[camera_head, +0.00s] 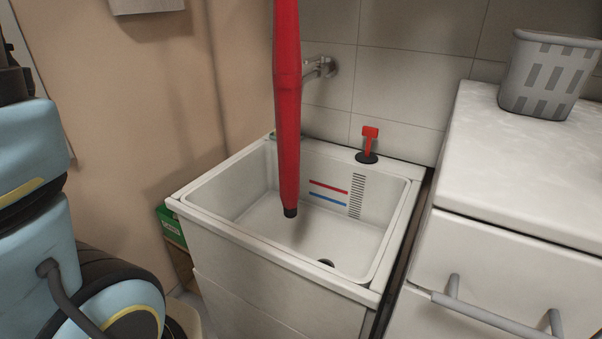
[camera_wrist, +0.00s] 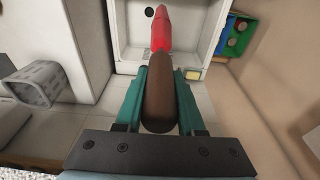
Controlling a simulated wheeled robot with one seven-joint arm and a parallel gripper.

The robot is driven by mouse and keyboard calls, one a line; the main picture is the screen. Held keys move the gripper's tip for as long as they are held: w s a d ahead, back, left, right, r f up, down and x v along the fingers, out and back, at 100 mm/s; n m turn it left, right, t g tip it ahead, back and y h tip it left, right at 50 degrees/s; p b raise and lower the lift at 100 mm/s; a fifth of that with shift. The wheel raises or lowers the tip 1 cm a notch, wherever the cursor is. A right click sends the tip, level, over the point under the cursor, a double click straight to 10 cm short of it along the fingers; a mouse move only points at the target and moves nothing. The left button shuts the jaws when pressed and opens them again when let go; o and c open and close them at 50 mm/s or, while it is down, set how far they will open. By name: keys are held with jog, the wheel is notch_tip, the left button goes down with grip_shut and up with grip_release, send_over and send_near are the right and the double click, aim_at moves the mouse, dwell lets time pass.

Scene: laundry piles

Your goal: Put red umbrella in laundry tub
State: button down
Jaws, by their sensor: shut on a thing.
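The red umbrella (camera_head: 288,110) hangs nearly upright over the laundry tub (camera_head: 248,229), its dark tip pointing down in front of the basin's inside. I cannot tell whether the tip touches the basin floor. In the wrist view the umbrella's red part (camera_wrist: 161,30) reaches away toward the tub (camera_wrist: 128,53), and its brown handle (camera_wrist: 158,103) is nearest. My gripper (camera_wrist: 160,85) has its green fingers on both sides of the handle and is shut on it. My gripper is out of the head view, above its top edge.
A tap (camera_head: 322,68) sticks out of the tiled wall behind the tub. To the right, a white counter (camera_head: 500,140) holds a grey basket (camera_head: 548,75). A green box (camera_head: 171,226) stands left of the tub.

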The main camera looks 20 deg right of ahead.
jog(key=b, duration=0.4)
send_over(287, 52)
jog(key=w, duration=0.2)
jog(key=f, duration=0.5)
jog(key=shift+w+d+f, duration=0.1)
jog(key=shift+d+f, duration=0.25)
notch_tip(287, 52, down, 13)
jog(key=shift+f, duration=0.2)
jog(key=shift+w+d+p, duration=0.8)
jog(key=shift+w+d, duration=0.45)
jog(key=shift+d, duration=0.3)
jog(key=shift+f, duration=0.65)
jog(key=shift+f, duration=0.2)
jog(key=c, duration=0.5)
grip_release()
